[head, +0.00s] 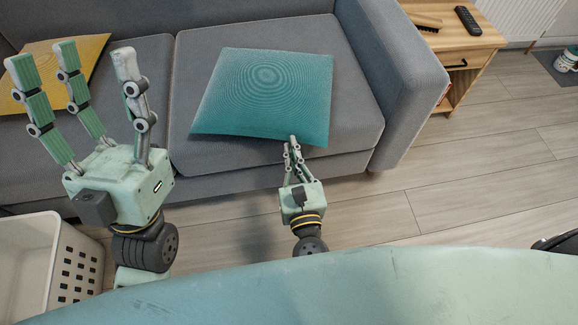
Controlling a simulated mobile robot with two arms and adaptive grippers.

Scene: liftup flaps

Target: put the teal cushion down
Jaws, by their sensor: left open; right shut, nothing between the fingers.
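The teal cushion (265,92) lies flat on the right seat of the grey sofa (185,125), with its front edge close to the seat's front. My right gripper (293,142) is shut and empty at the cushion's front edge; its tips overlap the cushion's lower edge in the picture, and I cannot tell whether they touch it. My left gripper (95,72) is open and empty, raised in front of the sofa's left seat, with its fingers spread.
A yellow cushion (45,62) lies on the left seat, partly behind my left gripper. A white basket (72,268) stands at the lower left. A wooden side table (468,42) with a remote (468,20) stands right of the sofa arm.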

